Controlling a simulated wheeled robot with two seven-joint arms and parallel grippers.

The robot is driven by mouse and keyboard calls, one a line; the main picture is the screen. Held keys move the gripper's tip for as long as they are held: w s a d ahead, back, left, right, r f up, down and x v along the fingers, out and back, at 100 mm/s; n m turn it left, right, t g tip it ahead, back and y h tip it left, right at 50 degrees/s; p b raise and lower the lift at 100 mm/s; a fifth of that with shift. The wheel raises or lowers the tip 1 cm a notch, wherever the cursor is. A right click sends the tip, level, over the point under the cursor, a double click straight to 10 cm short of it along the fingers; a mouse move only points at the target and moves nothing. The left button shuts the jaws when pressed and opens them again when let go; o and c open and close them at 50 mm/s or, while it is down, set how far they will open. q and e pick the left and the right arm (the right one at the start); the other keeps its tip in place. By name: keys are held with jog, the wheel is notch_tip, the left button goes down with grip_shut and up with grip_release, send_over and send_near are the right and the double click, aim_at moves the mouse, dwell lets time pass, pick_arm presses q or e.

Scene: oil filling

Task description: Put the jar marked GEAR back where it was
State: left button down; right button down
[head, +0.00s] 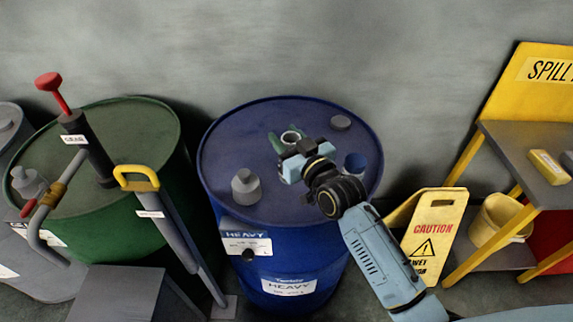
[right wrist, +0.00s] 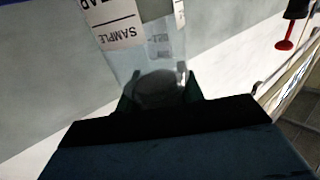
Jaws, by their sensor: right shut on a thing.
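My right gripper (head: 288,143) is over the top of the blue drum (head: 225,140), which is labelled HEAVY. It is shut on a clear glass jar (head: 292,136). In the right wrist view the jar (right wrist: 150,60) sits between the green fingertips (right wrist: 160,98). Its white label (right wrist: 118,25) reads SAMPLE, with other letters cut off at the frame's top. I cannot tell whether the jar touches the drum lid. My left gripper is not in view.
A green drum (head: 150,125) with a red-handled pump (head: 85,145) stands left. A caution sign (head: 434,235) and yellow bucket (head: 500,222) stand right.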

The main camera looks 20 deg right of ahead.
jog(key=shift+f+b, duration=0.45)
jog(key=shift+f, duration=2.65)
jog(key=shift+f, duration=0.15)
jog(key=c, duration=0.9)
grip_release()
jog(key=v, duration=1.2)
jog(key=shift+r, duration=0.25)
